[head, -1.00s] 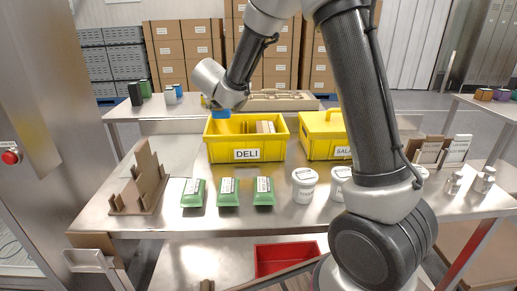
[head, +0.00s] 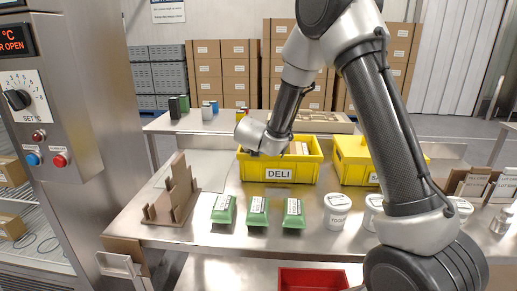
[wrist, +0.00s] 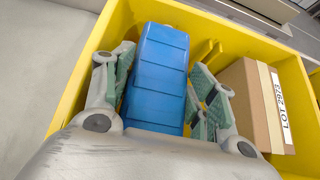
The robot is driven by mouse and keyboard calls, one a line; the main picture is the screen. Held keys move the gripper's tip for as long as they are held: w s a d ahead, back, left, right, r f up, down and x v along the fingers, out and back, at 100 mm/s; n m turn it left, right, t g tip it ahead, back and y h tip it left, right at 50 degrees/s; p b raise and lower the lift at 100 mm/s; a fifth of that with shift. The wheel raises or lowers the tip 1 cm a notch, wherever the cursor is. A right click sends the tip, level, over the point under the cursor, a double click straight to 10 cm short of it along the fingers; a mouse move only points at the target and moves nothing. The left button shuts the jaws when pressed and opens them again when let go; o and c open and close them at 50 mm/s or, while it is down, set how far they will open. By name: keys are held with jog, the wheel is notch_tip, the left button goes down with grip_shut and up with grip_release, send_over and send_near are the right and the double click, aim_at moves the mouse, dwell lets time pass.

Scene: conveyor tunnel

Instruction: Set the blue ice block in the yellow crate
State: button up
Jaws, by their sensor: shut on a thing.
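The blue ice block (wrist: 158,80) stands between the fingers of my gripper (wrist: 162,62) in the wrist view, with a finger along each long side. My gripper is shut on it. Block and fingers are inside the open yellow crate (wrist: 72,88), near its left wall. In the head view this crate, labelled DELI (head: 305,175), stands on the steel table. There my wrist reaches over its left part, and the block and fingertips are hidden. I cannot tell whether the block touches the crate floor.
A brown carton (wrist: 245,105) fills the crate's right side. A second yellow crate (head: 352,172), closed with a lid, stands to the right. Green packs (head: 257,212) and white tubs (head: 337,211) line the table front. A brown stepped rack (head: 172,198) stands at left.

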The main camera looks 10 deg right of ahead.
jog(key=shift+f, duration=0.25)
jog(key=shift+f, duration=0.3)
jog(key=o, duration=1.2)
jog(key=shift+c, duration=0.2)
jog(key=shift+s+f, duration=0.1)
